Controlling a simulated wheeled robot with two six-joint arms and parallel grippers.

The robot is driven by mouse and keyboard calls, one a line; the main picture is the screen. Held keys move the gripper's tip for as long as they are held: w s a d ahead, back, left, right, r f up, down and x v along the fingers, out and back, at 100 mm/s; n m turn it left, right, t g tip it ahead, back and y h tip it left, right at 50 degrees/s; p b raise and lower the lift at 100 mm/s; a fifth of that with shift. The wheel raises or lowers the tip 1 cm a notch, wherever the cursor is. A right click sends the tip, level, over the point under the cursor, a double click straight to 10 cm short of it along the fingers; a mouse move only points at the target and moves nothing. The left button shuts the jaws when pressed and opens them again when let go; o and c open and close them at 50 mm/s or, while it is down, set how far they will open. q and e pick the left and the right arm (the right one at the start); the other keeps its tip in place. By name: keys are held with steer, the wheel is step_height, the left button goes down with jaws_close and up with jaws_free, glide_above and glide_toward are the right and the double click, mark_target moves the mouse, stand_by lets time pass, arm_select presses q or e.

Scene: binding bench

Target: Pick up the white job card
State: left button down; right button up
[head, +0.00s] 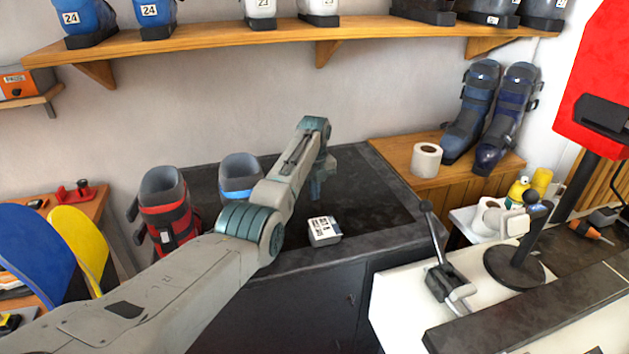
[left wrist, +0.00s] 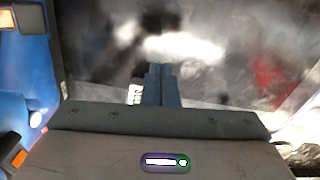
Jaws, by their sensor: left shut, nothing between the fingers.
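The white job card appears to be the small white item with black print (head: 324,226) lying on the dark bench top (head: 372,200), near its front edge. It looks thick, like a small block or stack. My left gripper (head: 316,192) is shut and empty, pointing down over the bench behind the card in the head view. In the left wrist view the shut fingers (left wrist: 160,72) cover part of a white printed item (left wrist: 135,92), which looks like the same card. My right gripper is not in view.
A red ski boot (head: 168,215) and a blue-banded grey boot (head: 239,178) stand on the bench left of my arm. A paper roll (head: 426,160) and dark blue boots (head: 472,110) stand on a wooden top at right. A shelf (head: 230,36) runs above. The bench around the card is clear.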

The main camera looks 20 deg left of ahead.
mark_target(325, 227)
arm_select(q)
steer(key=f, duration=0.4)
steer(key=shift+w+a+f, duration=0.2)
steer(key=shift+w+f, duration=0.1)
steer(key=shift+f, duration=0.05)
steer(key=shift+s+f+p, duration=0.1)
steer(key=shift+f+p, duration=0.1)
steer(key=shift+p, duration=0.1)
steer(key=shift+s+d+r+p, duration=0.3)
steer(key=shift+s+d+p, duration=0.65)
steer(key=shift+p, duration=0.3)
steer(key=shift+s+d+f+p, duration=0.2)
steer(key=shift+s+d+p, duration=0.3)
steer(key=shift+s, duration=0.1)
